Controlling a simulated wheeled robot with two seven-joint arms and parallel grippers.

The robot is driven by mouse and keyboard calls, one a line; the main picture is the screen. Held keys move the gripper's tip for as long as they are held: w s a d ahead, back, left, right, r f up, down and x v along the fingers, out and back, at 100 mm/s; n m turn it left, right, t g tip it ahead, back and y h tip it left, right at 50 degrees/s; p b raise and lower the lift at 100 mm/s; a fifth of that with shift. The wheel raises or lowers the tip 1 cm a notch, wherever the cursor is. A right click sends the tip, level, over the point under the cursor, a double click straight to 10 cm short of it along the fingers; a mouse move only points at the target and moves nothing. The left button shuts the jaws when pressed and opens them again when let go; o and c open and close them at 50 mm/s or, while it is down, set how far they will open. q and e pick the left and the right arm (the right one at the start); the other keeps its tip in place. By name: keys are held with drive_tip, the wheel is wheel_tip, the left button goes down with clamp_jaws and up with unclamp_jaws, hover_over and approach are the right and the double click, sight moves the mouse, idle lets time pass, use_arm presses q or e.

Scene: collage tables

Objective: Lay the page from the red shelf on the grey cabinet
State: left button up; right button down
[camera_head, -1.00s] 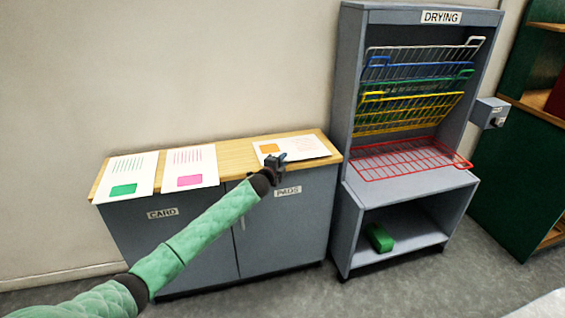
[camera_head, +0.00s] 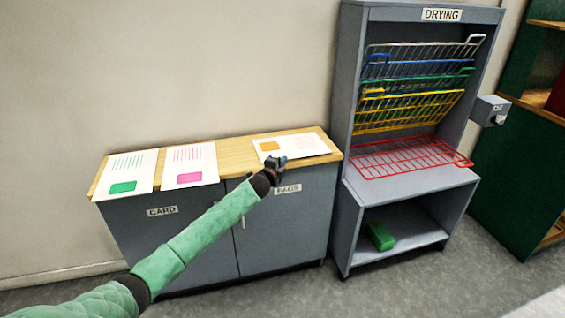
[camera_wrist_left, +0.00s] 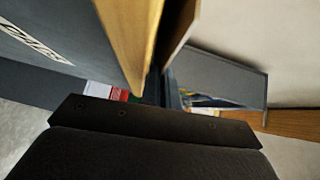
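The white page with an orange square (camera_head: 300,146) lies on the wooden top of the grey cabinet (camera_head: 285,225), at its right end. My left gripper (camera_head: 279,163) is at the page's near edge, by the cabinet's front edge. In the left wrist view, the fingers (camera_wrist_left: 168,90) are close to the wooden edge and a thin pale sheet-like surface; whether they grip it is unclear. The red shelf (camera_head: 410,158) of the drying rack is empty. My right gripper is out of view.
Two more pages, with a green square (camera_head: 125,172) and a pink square (camera_head: 190,163), lie on the cabinet's left part. Yellow, green, blue and white shelves (camera_head: 420,85) are tilted up above the red one. A green block (camera_head: 380,236) sits in the rack's lower bay.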

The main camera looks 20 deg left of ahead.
use_arm(q)
drive_tip(key=shift+s+f, duration=0.2)
drive_tip(key=shift+f, duration=0.8)
drive_tip(key=shift+s+d+f, duration=0.2)
drive_tip(key=shift+s+d, duration=0.2)
drive_tip(key=o, duration=1.2)
drive_tip(key=s+d, duration=0.1)
drive_tip(key=s+d+p, duration=0.1)
drive_tip(key=s, duration=0.1)
drive_tip(key=s+d+p, duration=0.1)
drive_tip(key=s, duration=0.1)
drive_tip(key=shift+s+d+r, duration=0.1)
drive_tip(key=shift+d+r, duration=0.25)
drive_tip(key=shift+r, duration=0.05)
drive_tip(key=shift+s+d+r, duration=0.1)
drive_tip(key=shift+s+d, duration=0.15)
drive_tip(key=shift+s, duration=0.25)
